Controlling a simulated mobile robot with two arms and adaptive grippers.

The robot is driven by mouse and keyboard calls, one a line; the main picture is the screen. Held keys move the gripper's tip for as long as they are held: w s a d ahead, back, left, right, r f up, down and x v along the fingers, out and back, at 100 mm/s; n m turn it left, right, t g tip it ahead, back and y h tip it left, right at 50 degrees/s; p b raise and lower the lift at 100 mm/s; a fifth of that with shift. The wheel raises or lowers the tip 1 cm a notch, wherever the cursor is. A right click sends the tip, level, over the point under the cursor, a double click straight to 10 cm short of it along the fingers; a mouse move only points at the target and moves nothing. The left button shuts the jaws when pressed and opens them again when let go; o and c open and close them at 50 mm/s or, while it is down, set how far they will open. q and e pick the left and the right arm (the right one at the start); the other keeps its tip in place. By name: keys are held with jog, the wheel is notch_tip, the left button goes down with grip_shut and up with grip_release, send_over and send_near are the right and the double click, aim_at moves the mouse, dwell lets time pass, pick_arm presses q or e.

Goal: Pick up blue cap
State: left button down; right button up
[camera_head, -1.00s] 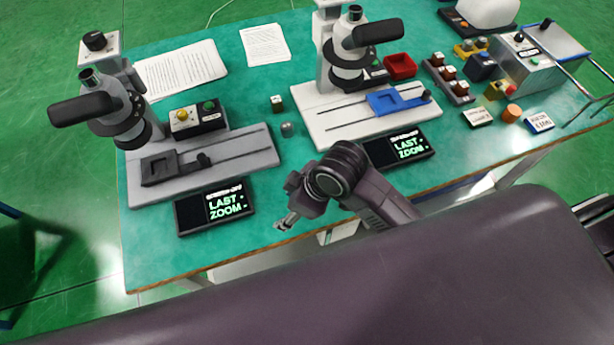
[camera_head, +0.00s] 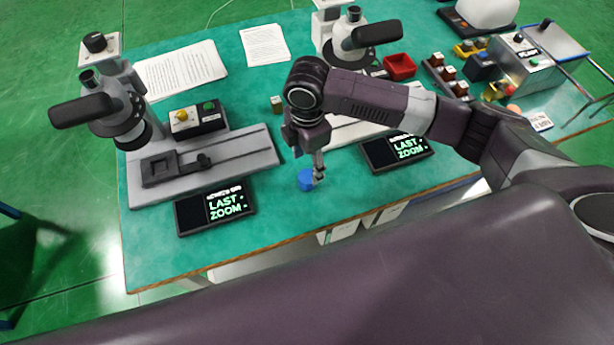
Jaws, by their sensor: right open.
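The blue cap (camera_head: 305,181) is a small round blue piece on the green table, between the two microscope stations near the front edge. My right gripper (camera_head: 318,179) is open and points down just at the right side of the cap. One finger overlaps the cap's right edge in the picture; I cannot tell whether it touches. My right arm comes in from the right and covers much of the right microscope's base. My left gripper is not in view.
A left microscope base (camera_head: 240,150) and two dark LAST ZOOM displays, left (camera_head: 215,208) and right (camera_head: 398,151), flank the cap. A red tray (camera_head: 399,67) is at the back right. The front table strip is clear.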

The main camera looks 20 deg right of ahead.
aim_at(306, 177)
jog(key=f, duration=0.1)
jog(key=f+p, duration=0.1)
jog(key=f, duration=0.3)
jog(key=shift+s+a+f+p, duration=0.2)
jog(key=shift+s+a+p, duration=0.1)
jog(key=shift+s, duration=0.05)
jog(key=shift+f, duration=0.35)
jog(key=shift+c, duration=0.7)
jog(key=c, duration=1)
jog(key=shift+r, duration=0.1)
